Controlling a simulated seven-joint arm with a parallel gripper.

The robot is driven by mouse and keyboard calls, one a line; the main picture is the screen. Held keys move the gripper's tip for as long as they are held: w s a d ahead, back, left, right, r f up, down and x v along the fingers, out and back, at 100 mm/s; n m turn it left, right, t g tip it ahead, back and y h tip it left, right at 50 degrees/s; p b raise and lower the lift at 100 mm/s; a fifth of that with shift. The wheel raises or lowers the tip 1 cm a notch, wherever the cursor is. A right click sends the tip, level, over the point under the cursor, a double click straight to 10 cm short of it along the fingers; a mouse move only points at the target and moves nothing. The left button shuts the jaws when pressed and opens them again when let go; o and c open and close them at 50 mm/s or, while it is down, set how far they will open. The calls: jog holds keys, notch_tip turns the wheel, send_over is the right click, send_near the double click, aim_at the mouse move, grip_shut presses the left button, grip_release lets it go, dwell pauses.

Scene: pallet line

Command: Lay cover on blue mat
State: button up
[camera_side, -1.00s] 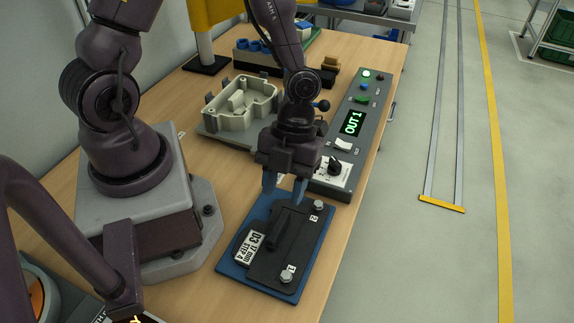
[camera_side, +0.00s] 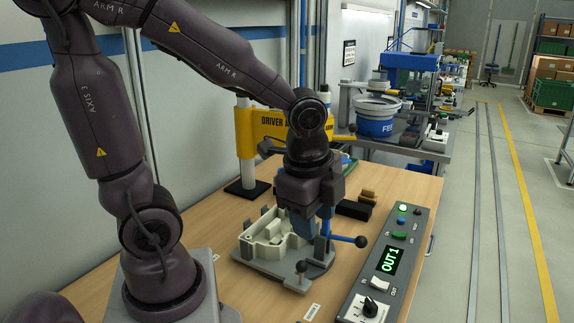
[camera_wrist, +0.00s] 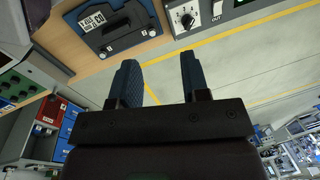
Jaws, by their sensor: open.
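The cover (camera_wrist: 125,40) is a dark plate with a raised grip, bolts and a white label. In the wrist view it lies on the blue mat (camera_wrist: 70,17) at the upper left. Both are outside the side view. My gripper (camera_side: 313,226) is open, its blue fingers low over the right part of the pale housing (camera_side: 268,238) in the side view. Whether they touch the housing cannot be told. In the wrist view my gripper's fingers (camera_wrist: 160,75) are apart with nothing between them, and the cover is clear of them.
A clamp with a blue lever (camera_side: 345,239) is close beside my gripper. A yellow driver stand (camera_side: 246,135) is behind. Bare table lies left of the housing.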

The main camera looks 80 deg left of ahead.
jog(key=s+r+n+t+h, duration=0.1)
jog(key=s+r+n+t, duration=0.3)
jog(key=r+n, duration=0.4)
jog(key=shift+a+r+n, duration=0.35)
jog(key=shift+a+n, duration=0.1)
jog(key=shift+n, duration=0.95)
